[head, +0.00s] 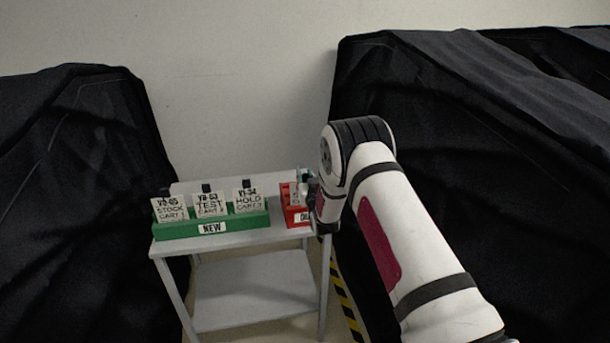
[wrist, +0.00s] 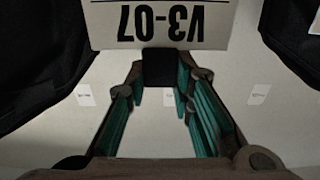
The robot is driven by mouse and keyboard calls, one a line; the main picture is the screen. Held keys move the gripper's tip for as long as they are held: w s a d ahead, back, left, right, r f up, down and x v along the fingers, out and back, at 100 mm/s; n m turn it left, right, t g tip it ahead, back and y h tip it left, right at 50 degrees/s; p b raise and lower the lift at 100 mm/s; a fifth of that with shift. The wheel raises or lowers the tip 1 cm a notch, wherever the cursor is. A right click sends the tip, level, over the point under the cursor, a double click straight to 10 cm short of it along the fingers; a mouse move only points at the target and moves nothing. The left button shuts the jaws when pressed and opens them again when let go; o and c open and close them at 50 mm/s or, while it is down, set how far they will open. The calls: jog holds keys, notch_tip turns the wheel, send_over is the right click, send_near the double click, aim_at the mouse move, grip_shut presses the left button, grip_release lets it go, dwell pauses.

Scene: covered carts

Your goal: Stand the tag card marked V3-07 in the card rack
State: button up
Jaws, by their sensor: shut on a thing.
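The tag card marked V3-07 (wrist: 165,22) shows upside down at the top of the wrist view. My gripper (wrist: 160,80) is shut on the black tab at the card's edge. In the head view my gripper (head: 304,186) is at the right end of the cart top, by a red rack (head: 291,213), and my arm covers part of it. A green rack (head: 178,229) labelled NEW stands to the left, holding three upright white cards with black tabs, including a TEST card (head: 210,206). Whether the held card touches the red rack is hidden.
The racks stand on a small grey cart (head: 255,238) with a lower shelf (head: 250,290). Black-draped carts rise at the left (head: 75,190) and right (head: 480,130). A yellow-black striped strip (head: 345,300) is beside the cart's right leg. The wall is behind.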

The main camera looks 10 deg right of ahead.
jog(key=shift+f, duration=0.25)
jog(key=o, duration=1.1)
jog(key=shift+c, duration=0.2)
jog(key=s, duration=1.2)
